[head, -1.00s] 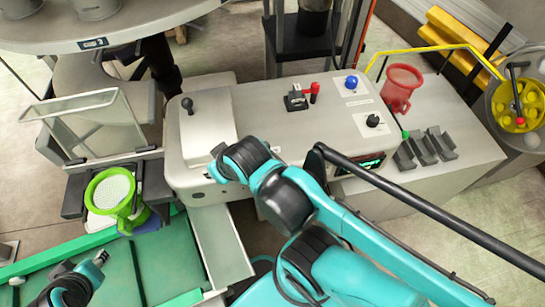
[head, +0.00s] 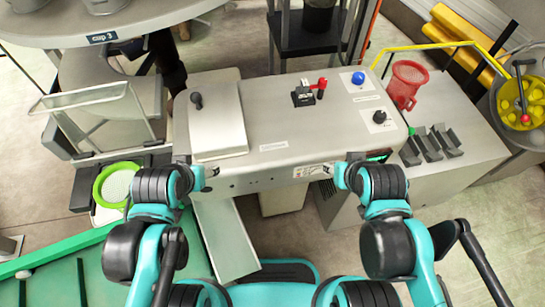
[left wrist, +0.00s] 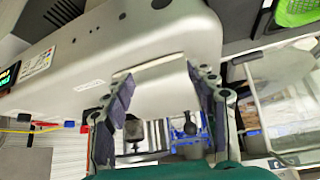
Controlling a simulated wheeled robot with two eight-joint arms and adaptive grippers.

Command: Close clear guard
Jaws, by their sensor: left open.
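The clear guard (head: 88,103) is a see-through panel in a pale frame. It stands raised and tilted at the left end of the grey machine (head: 270,120). Part of a clear panel in a pale frame also shows at the right of the left wrist view (left wrist: 285,105). My left gripper (head: 211,176) is at the machine's front edge, to the right of the guard and apart from it. In the left wrist view its fingers (left wrist: 162,80) are spread with nothing between them. My right gripper (head: 333,174) is at the machine's front right; its fingers are too small to read.
A green-rimmed net cup (head: 113,186) sits below the guard, partly hidden by my left arm. A black knob (head: 196,100), red lever (head: 320,86) and blue button (head: 358,78) stand on the machine. A red net cup (head: 406,82) is at right. A green conveyor (head: 60,272) lies lower left.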

